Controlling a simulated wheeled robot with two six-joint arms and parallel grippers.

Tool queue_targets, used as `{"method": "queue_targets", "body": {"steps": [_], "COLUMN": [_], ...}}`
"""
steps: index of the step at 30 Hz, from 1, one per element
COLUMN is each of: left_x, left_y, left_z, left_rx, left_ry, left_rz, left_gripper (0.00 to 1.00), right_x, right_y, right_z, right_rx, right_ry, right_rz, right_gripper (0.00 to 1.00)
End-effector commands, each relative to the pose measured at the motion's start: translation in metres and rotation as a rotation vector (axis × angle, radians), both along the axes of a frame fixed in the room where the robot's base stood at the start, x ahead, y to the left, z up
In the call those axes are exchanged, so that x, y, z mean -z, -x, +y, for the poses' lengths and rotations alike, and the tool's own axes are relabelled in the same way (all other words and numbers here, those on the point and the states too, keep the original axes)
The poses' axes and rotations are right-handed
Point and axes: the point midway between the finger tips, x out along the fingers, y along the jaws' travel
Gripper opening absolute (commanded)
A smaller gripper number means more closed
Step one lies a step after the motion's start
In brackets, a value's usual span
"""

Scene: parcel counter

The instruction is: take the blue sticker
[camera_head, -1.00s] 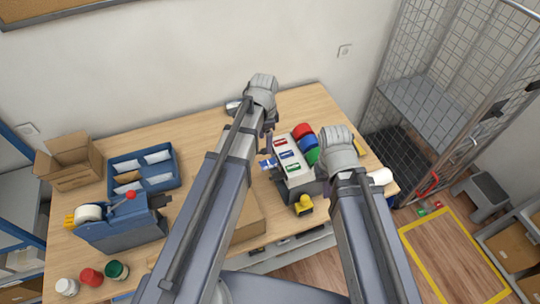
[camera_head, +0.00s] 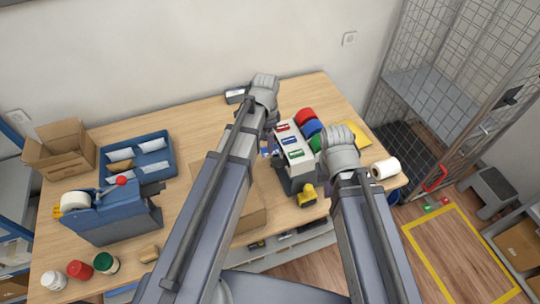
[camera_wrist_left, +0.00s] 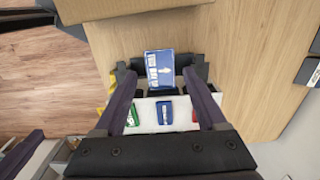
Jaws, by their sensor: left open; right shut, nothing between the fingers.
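The blue sticker (camera_wrist_left: 160,64), a blue card with a white arrow and small white print, sticks out of a dispenser (camera_wrist_left: 146,104) in the left wrist view. In the head view the dispenser (camera_head: 292,145) has a pale top with red, blue and green labels, and the blue sticker (camera_head: 268,149) shows partly at its left side. My left gripper (camera_wrist_left: 158,74) is open, its fingers on either side of the sticker with gaps. In the head view my left gripper (camera_head: 269,123) is partly hidden by its wrist. My right gripper (camera_head: 338,136) is shut and empty, right of the dispenser.
A yellow item (camera_head: 308,195) stands in front. A blue tray (camera_head: 138,158), tape dispenser (camera_head: 112,213), carton (camera_head: 60,150) and several jars occupy the table's left. A white roll (camera_head: 385,168) lies right.

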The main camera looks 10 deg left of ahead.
Motion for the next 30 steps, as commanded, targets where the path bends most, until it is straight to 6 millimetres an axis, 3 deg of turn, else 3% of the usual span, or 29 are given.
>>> {"method": "queue_targets", "body": {"steps": [1, 9, 21, 30], "left_x": [0.012, 0.038, 0.041, 0.041], "left_y": [0.0, 0.0, 0.0, 0.0], "left_z": [0.0, 0.0, 0.0, 0.0], "left_rx": [0.0, 0.0, 0.0, 0.0], "left_ry": [0.0, 0.0, 0.0, 0.0], "left_rz": [0.0, 0.0, 0.0, 0.0], "left_gripper": [0.74, 0.74, 0.74, 0.4], "right_x": [0.012, 0.038, 0.041, 0.041], "right_y": [0.0, 0.0, 0.0, 0.0], "right_z": [0.0, 0.0, 0.0, 0.0], "right_rx": [0.001, 0.002, 0.002, 0.002], "right_ry": [0.0, -0.001, -0.001, 0.0], "right_rz": [0.0, -0.002, -0.002, -0.001], "right_gripper": [0.0, 0.0, 0.0, 0.0]}}
